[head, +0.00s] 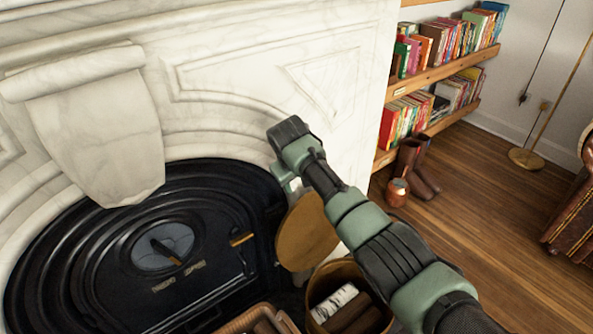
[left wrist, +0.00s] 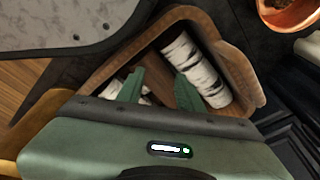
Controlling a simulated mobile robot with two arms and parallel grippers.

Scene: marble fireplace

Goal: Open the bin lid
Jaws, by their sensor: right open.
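The bin (head: 318,283) is a round brown container at the bottom of the head view, with its mouth uncovered and logs showing inside. Its lid (head: 308,235), a round tan disc, stands tilted up at the bin's far left side, by the fireplace. My right gripper (head: 288,184) is at the lid's upper edge, jaws open; whether it touches the lid is unclear. My left gripper (left wrist: 158,88) shows in the left wrist view, fingers apart with nothing clearly between them. It is over a brown rounded container (left wrist: 240,75) holding birch logs (left wrist: 194,68). The head view does not show my left gripper.
The black fireplace insert (head: 90,265) and white marble surround (head: 230,80) are close on the left. A log basket (head: 245,320) is left of the bin. Bookshelves (head: 445,70), boots (head: 425,172) and a copper pot (head: 397,192) stand behind.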

